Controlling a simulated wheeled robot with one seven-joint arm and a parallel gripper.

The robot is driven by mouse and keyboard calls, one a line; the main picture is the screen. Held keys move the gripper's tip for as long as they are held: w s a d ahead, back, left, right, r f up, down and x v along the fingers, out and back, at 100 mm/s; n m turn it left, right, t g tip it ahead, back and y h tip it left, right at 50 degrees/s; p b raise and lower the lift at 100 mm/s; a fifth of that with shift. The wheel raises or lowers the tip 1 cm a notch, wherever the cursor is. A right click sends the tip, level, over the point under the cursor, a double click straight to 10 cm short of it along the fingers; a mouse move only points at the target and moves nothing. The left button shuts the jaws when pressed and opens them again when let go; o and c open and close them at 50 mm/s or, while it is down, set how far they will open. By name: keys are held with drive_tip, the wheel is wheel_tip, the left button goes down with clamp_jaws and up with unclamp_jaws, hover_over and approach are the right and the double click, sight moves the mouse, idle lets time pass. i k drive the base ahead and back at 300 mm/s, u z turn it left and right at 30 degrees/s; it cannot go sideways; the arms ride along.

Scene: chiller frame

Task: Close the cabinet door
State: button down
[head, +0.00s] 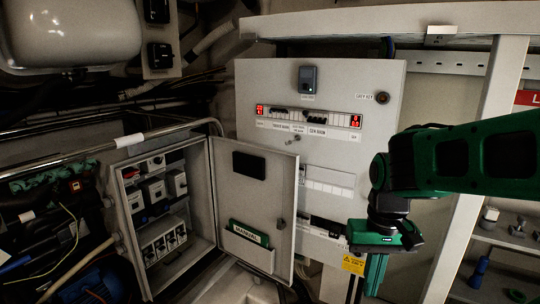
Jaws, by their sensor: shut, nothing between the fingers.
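The small grey cabinet (128,242) stands open at the lower left, with several switch devices inside. Its door (233,202) is hinged on the cabinet's right side and swung wide open to the right, its inner face towards me. The door carries a black panel and a holder with a green manual. Its free edge has a small dark latch. My green gripper (373,282) is to the right of the door's free edge, pointing down, apart from the door in the picture. Its fingers are shut and empty.
A large grey control panel (347,93) with red displays stands behind the door and gripper. A pale frame post (482,160) and shelves (510,241) are at the right. Pipes, cables and a blue motor (85,287) crowd the left.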

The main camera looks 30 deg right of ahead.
sight(255, 187)
drive_tip(key=u, duration=0.45)
drive_tip(key=k, duration=1.05)
drive_tip(key=u, duration=0.9)
drive_tip(key=i, duration=1.35)
drive_tip(key=z, duration=1.05)
drive_tip(key=i, duration=0.85)
drive_tip(key=z, duration=0.55)
